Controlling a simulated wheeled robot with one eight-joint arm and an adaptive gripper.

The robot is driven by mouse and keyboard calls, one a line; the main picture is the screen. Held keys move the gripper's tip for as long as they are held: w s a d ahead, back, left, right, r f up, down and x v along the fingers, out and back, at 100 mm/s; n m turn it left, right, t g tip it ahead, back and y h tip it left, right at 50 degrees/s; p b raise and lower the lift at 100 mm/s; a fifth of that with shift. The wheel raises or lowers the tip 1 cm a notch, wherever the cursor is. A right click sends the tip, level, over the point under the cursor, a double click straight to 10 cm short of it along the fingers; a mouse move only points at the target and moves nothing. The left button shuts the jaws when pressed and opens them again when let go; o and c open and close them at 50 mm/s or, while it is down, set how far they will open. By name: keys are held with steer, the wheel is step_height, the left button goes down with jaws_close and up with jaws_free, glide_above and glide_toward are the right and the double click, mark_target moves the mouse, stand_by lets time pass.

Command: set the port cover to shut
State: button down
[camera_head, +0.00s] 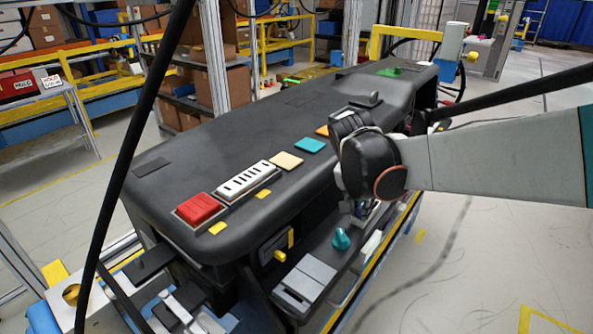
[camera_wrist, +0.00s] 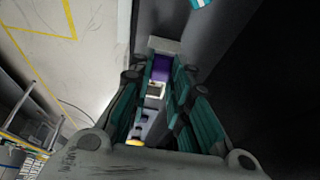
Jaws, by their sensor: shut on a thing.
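My gripper (camera_head: 354,206) reaches down at the front edge of the black dashboard module (camera_head: 275,130), and my wrist hides much of the spot. In the wrist view, the teal fingers of my gripper (camera_wrist: 160,80) are close together around a small piece. A purple piece (camera_wrist: 161,68) shows between the fingertips, with a light grey strip (camera_wrist: 164,45) just beyond it. I take the held piece for the port cover, but its outline and its hinge are hidden. How far the cover is open cannot be told.
Left of my gripper are a teal knob (camera_head: 341,239), a grey rocker panel (camera_head: 305,280) and a yellow-handled lever (camera_head: 279,255). A red button (camera_head: 199,209) and colored tiles line the module's top. Open floor (camera_head: 480,260) lies to the right.

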steer(key=w+d, duration=0.1)
steer(key=w, duration=0.1)
steer(key=w+d, duration=0.2)
steer(key=shift+d, duration=0.1)
steer(key=c, duration=1.5)
jaws_free()
steer(key=shift+s, duration=0.1)
steer(key=v, duration=1.2)
steer(key=shift+s, duration=0.15)
steer(key=s+f+n+t+y, duration=0.1)
steer(key=s+f+n, duration=0.1)
steer(key=s, duration=0.4)
steer(key=s+d+f+n+t+y, duration=0.1)
steer(key=s+f+n, duration=0.2)
steer(key=s, duration=0.4)
steer(key=s+f+n+t+y, duration=0.1)
steer(key=s+f+n, duration=0.1)
steer(key=s, duration=0.5)
steer(key=shift+s+d+f+n+t, duration=0.15)
steer(key=shift+d+f+n+t, duration=0.2)
steer(key=shift+n, duration=0.25)
